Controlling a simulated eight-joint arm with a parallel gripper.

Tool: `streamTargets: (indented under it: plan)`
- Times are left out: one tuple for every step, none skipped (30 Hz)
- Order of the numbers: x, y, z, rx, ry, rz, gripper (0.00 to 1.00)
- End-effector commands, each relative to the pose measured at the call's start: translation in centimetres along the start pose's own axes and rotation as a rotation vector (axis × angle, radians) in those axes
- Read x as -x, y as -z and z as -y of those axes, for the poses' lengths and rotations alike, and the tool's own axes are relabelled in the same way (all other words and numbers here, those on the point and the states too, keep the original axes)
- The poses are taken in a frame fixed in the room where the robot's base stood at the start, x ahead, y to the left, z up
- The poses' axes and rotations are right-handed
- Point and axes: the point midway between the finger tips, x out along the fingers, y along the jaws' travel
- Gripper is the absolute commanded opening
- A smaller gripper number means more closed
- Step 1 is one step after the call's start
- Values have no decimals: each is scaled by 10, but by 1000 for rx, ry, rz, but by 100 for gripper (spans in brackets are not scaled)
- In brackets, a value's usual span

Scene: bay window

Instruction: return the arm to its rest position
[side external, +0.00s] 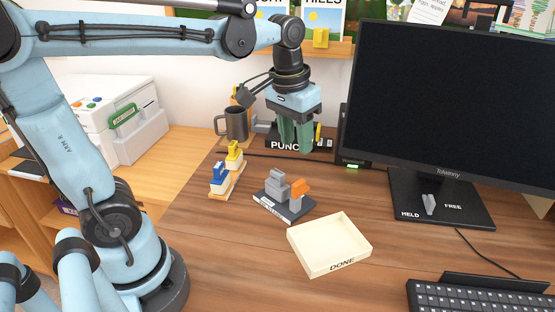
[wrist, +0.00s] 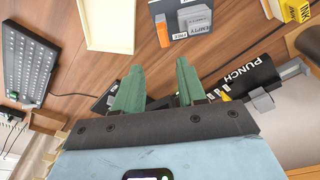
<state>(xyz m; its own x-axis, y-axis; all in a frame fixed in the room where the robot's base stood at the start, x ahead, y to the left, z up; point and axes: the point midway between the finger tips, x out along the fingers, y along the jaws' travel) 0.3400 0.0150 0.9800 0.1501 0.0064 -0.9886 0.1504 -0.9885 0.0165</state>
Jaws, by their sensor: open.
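My gripper (side external: 296,146) hangs pointing down at the back of the desk, in front of the black punch box (side external: 325,143) in the side view. In the wrist view its two green fingers (wrist: 158,68) stand apart, with only desk and dark items beyond them and nothing held. The punch box (wrist: 245,76) lies to their right there. I cannot tell exactly how high the fingertips are above the desk.
A cream DONE tray (side external: 363,249), a dark base (side external: 288,214) with grey and orange pieces, and a wooden stand (side external: 220,194) with yellow and blue pieces are on the desk. A mug (side external: 236,124), monitor (side external: 450,100) and keyboard (side external: 480,297) surround them.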

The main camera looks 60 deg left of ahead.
Motion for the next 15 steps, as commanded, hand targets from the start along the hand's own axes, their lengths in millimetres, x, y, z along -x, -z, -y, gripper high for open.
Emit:
streamTargets:
  plan:
    - [-3,-10,-1,-16,-6,-47,40]
    - [-5,-14,-1,-27,-9,-77,40]
    - [-8,-19,-2,-40,-14,-119,40]
    - [-11,-23,-3,-50,-17,-149,40]
    - [-13,-27,-3,-59,-20,-180,40]
    - [-17,-32,-4,-73,-24,-220,40]
    - [-19,-36,-4,-82,-26,-250,40]
    - [-22,-39,-4,-90,-29,-278,40]
    - [-26,-43,-5,-100,-32,-313,40]
    - [-28,-46,-5,-108,-34,-337,40]
    - [-31,-48,-5,-115,-35,-359,40]
    - [-34,-51,-5,-124,-37,-386,40]
    - [-36,-53,-6,-129,-38,-404,40]
    - [-37,-55,-6,-133,-39,-419,40]
    - [-39,-56,-6,-138,-40,-436,40]
